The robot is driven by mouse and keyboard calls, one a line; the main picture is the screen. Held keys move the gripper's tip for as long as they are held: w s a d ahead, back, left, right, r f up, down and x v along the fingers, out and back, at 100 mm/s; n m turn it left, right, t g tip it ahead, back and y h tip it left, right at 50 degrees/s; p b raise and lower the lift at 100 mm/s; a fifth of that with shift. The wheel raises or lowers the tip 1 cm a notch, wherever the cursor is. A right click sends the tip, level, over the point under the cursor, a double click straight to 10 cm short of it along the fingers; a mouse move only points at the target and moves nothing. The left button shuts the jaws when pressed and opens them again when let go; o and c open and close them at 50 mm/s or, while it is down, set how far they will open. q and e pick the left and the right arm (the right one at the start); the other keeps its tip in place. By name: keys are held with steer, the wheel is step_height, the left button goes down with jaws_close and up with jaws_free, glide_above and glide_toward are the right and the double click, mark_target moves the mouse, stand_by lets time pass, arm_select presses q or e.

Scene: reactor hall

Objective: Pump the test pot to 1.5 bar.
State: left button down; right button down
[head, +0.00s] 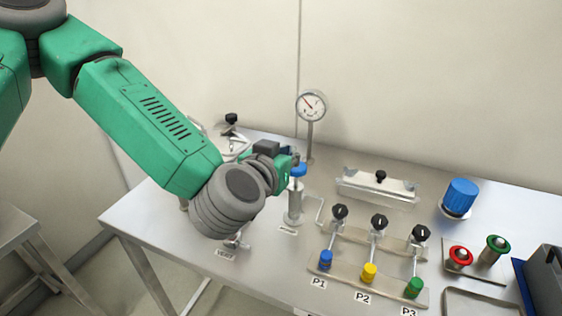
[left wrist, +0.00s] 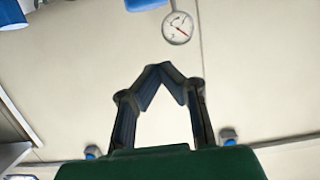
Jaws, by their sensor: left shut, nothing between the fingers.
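The hand pump (head: 295,206) stands upright on the steel table, with a blue handle (head: 299,170) on top. My left gripper (head: 290,163) is shut and empty, right beside the handle; I cannot tell if they touch. In the left wrist view its fingertips (left wrist: 161,70) meet with nothing between them. The round pressure gauge (head: 311,105) stands on a post behind the pump and also shows in the left wrist view (left wrist: 178,27). Its red needle shows, but the numbers are too small to read. The test pot is mostly hidden behind my arm; a black knob (head: 231,118) shows there. My right gripper is out of view.
Three black-knobbed valves (head: 379,222) with blue, yellow and green ends stand right of the pump, labelled P1, P2, P3. Farther right are a blue cap (head: 461,196), a red button (head: 460,256) and a green button (head: 497,245). A clear cover (head: 376,187) lies behind the valves.

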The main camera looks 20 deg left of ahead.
mark_target(293, 175)
arm_select(q)
steer(key=x, duration=0.4)
steer(key=shift+a, duration=0.15)
step_height(293, 175, down, 2)
steer(key=shift+w+f, duration=0.15)
steer(key=shift+f, duration=0.85)
step_height(293, 175, down, 4)
steer(key=shift+f+b, duration=0.2)
steer(key=shift+b, duration=0.65)
steer(key=shift+r, duration=0.1)
